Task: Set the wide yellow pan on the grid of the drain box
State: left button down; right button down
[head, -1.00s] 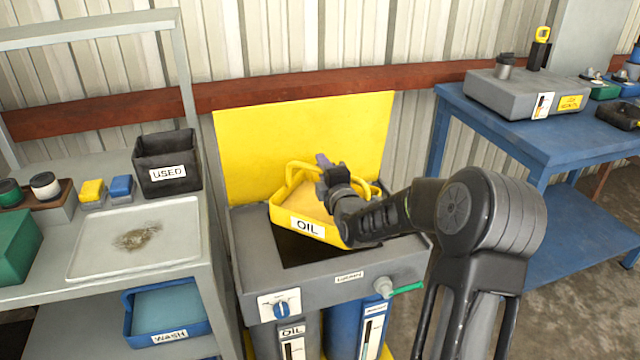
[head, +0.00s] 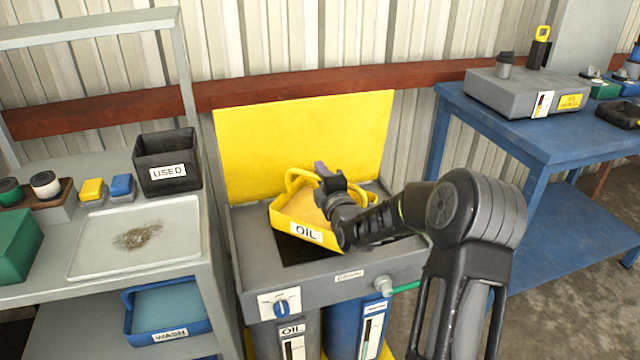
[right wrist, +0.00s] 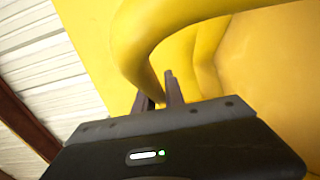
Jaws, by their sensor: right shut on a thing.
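The wide yellow pan (head: 300,215), with an "OIL" label on its front, is at the opening of the grey drain box (head: 330,280), slightly tilted. My right gripper (head: 325,174) is shut on the pan's handle; in the right wrist view the fingers (right wrist: 165,92) are at the yellow handle (right wrist: 140,50). The dark opening of the box shows below the pan's front. The pan and my arm hide the grid, so I cannot tell whether the pan touches it. My left gripper is not in view.
A yellow splash panel (head: 300,130) stands behind the box. To the left is a grey bench with a white tray (head: 135,240) and a black "USED" bin (head: 167,163). To the right is a blue table (head: 530,150). A green-handled tap (head: 400,287) sticks out at the box's front.

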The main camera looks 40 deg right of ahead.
notch_tip(320, 180, down, 3)
jog(key=shift+w+d+f, duration=0.1)
jog(key=shift+w+f, duration=0.2)
jog(key=shift+w, duration=0.1)
jog(key=shift+f, duration=0.15)
jog(key=c, duration=1.4)
grip_release()
